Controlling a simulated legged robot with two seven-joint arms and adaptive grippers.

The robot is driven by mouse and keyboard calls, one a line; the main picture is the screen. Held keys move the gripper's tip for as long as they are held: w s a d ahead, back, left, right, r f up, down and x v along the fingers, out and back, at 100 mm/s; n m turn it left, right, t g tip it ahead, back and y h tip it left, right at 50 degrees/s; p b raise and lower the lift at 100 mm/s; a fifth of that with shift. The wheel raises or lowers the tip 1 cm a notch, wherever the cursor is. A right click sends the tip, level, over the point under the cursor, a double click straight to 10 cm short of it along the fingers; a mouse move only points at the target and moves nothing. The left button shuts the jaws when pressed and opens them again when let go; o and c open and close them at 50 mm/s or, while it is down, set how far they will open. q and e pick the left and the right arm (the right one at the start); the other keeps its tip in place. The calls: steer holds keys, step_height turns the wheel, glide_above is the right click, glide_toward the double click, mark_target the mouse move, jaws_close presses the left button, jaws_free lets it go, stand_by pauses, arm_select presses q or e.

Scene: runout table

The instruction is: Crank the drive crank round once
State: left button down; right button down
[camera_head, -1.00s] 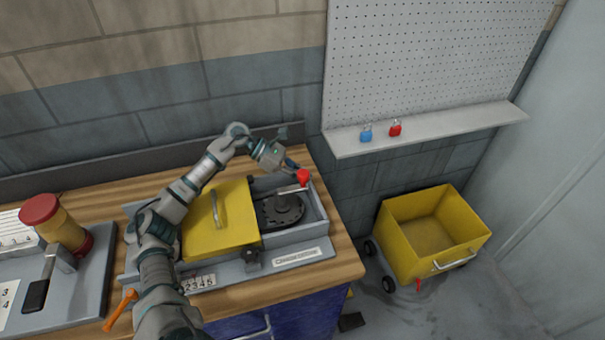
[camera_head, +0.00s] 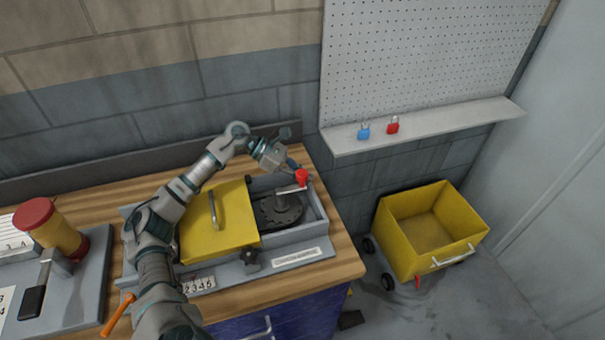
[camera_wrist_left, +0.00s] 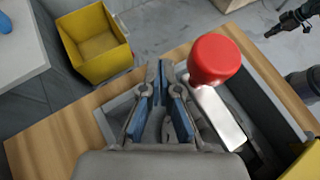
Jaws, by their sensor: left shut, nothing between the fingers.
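The drive crank has a red knob (camera_head: 302,176) on a pale metal arm (camera_head: 291,189), set over a dark round disc (camera_head: 280,212) in a grey open housing (camera_head: 318,216). The knob points to the back right. My left gripper (camera_head: 293,165) is just behind and left of the knob. In the left wrist view its fingers (camera_wrist_left: 160,88) are shut and empty, beside the red knob (camera_wrist_left: 214,60) and apart from it in the picture. The crank arm (camera_wrist_left: 218,116) runs below the knob there. My right gripper cannot be made out in either view.
A yellow cover (camera_head: 218,232) with a handle lies left of the crank. A small number counter (camera_head: 198,284) and an orange lever (camera_head: 118,314) are in front. A yellow cart (camera_head: 432,232) stands on the floor at right. Blue (camera_head: 363,132) and red (camera_head: 393,125) padlocks sit on the shelf.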

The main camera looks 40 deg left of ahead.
arm_select(q)
steer(key=shift+d, duration=0.15)
arm_select(e)
steer(key=shift+w+d+r, duration=0.1)
steer(key=shift+w+r, duration=0.05)
stand_by(0.5)
arm_select(q)
steer(key=shift+d+r, duration=0.1)
steer(key=shift+d+r, duration=0.1)
steer(key=shift+d, duration=0.25)
arm_select(e)
steer(key=shift+s+d, duration=0.25)
